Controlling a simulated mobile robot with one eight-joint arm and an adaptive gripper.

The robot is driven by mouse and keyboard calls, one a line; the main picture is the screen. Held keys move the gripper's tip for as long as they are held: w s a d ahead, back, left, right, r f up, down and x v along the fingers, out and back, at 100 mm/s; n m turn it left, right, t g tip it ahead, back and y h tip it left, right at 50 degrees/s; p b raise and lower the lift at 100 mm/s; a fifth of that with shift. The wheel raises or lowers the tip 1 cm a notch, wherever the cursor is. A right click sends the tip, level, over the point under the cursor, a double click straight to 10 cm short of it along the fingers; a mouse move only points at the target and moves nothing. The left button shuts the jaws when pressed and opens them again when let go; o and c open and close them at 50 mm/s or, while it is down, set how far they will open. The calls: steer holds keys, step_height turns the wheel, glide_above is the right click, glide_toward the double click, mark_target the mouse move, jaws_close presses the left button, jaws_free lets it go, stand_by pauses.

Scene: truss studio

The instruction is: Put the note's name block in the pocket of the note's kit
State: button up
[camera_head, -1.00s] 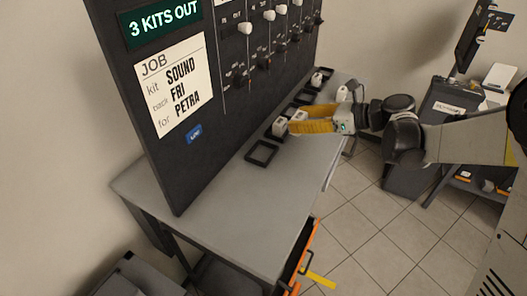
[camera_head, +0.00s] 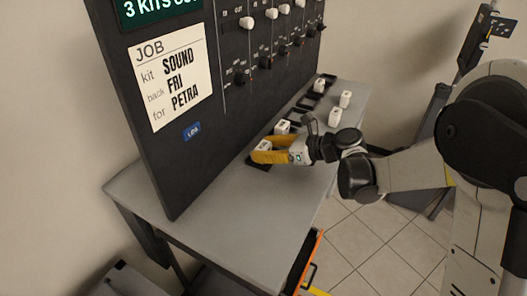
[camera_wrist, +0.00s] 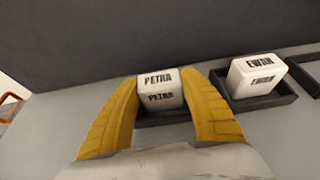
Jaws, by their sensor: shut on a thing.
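The note (camera_head: 173,83) on the dark board reads kit SOUND, back FRI, for PETRA. My gripper (camera_head: 270,150) is shut on a white block marked PETRA (camera_wrist: 159,90), which stands upright between the yellow fingers in the wrist view. The block's top also shows in the head view (camera_head: 263,146).
A block marked EWAN (camera_wrist: 258,76) sits in the neighbouring black pocket (camera_wrist: 282,94). Loose white blocks (camera_head: 345,98) stand farther along the grey table (camera_head: 215,190). The dark board (camera_head: 160,165) rises close behind the pockets. The table's near end is clear.

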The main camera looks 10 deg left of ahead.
steer(key=o, duration=1.1)
steer(key=shift+f, duration=0.1)
